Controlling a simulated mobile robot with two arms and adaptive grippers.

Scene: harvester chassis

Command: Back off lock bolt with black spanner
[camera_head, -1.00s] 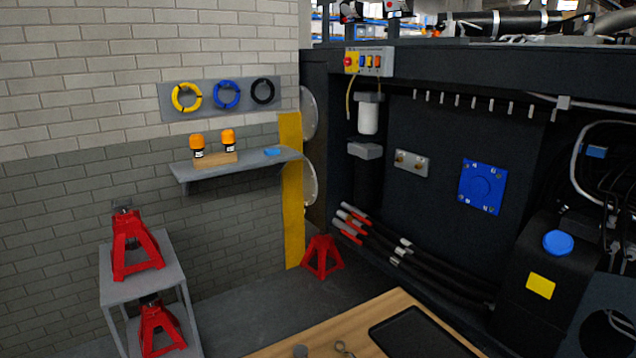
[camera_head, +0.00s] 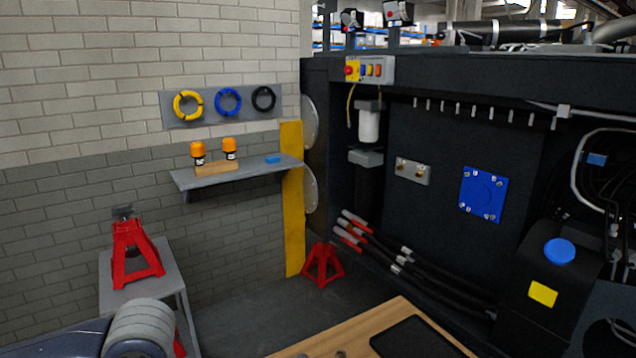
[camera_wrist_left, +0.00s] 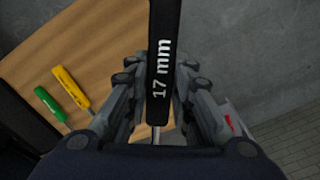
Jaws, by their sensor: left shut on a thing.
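In the left wrist view, my left gripper (camera_wrist_left: 160,92) is shut on a black spanner (camera_wrist_left: 165,45) marked "17 mm". The spanner points away from my wrist, and its far end runs out of the top of the picture. My left gripper does not show in the head view; only a part of my arm is at the lower left. I cannot tell which bolt is the lock bolt. A blue plate (camera_head: 482,195) with several bolts at its edges is on the dark chassis (camera_head: 435,130). My right gripper is not in view.
A wooden table (camera_head: 345,340) with a black tray (camera_head: 420,338) is at the bottom. A yellow-handled tool (camera_wrist_left: 72,86) and a green-handled tool (camera_wrist_left: 50,103) lie on wood. Hoses (camera_head: 440,278) run along the chassis. A red stand (camera_head: 322,265) is on the floor.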

